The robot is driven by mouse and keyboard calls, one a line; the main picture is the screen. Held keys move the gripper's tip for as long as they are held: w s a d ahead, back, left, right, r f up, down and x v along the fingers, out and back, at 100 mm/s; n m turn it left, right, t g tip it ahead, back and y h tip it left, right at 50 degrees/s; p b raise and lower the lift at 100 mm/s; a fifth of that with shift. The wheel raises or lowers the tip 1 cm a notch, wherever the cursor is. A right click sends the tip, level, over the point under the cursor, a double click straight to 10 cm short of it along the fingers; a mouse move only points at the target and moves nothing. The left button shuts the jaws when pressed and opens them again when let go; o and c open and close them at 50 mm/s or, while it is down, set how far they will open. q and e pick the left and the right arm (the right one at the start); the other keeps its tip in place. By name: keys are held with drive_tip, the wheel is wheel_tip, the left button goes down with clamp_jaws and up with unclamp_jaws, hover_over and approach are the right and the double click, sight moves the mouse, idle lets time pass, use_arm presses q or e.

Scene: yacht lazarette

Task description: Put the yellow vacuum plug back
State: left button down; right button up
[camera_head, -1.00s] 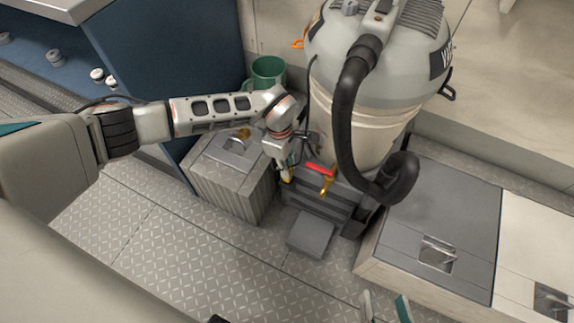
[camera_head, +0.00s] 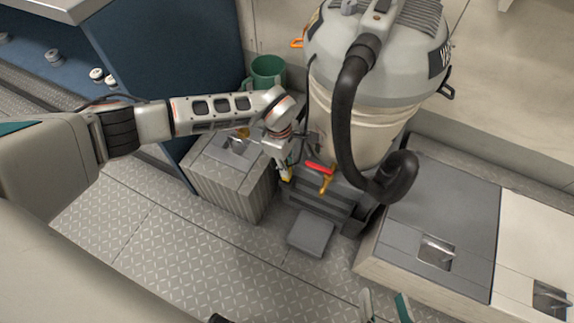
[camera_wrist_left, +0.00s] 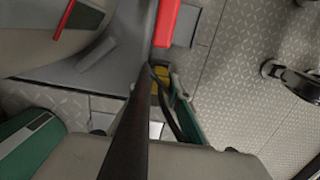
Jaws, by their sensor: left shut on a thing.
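The grey vacuum (camera_head: 375,60) with its black hose stands on a dark grey base. My left gripper (camera_head: 286,173) is low at the left front of the vacuum, pointing down. It is shut on the yellow plug (camera_head: 287,178), of which only a small part shows. In the left wrist view the yellow plug (camera_wrist_left: 160,78) is partly hidden by a dark band across the picture, beside a teal finger of my left gripper (camera_wrist_left: 172,95). My right gripper (camera_head: 385,309) is at the bottom edge, its two teal fingers apart and empty.
A red-handled brass valve (camera_head: 320,168) is just right of my left gripper; its red handle also shows in the left wrist view (camera_wrist_left: 166,22). A ribbed grey box (camera_head: 230,180), a green mug (camera_head: 267,71) and a grey-topped locker (camera_head: 440,210) stand around. The front floor is clear.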

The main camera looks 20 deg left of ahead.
use_arm(q)
drive_tip(key=shift+f, duration=0.15)
use_arm(e)
drive_tip(key=shift+f, duration=0.1)
use_arm(q)
drive_tip(key=shift+f, duration=0.7)
use_arm(e)
drive_tip(key=shift+s+f, duration=0.25)
drive_tip(key=shift+f, duration=0.1)
use_arm(q)
drive_tip(key=shift+s+f+b, duration=0.1)
drive_tip(key=shift+f+b, duration=0.15)
drive_tip(key=shift+b, duration=0.05)
use_arm(e)
drive_tip(key=shift+f, duration=0.1)
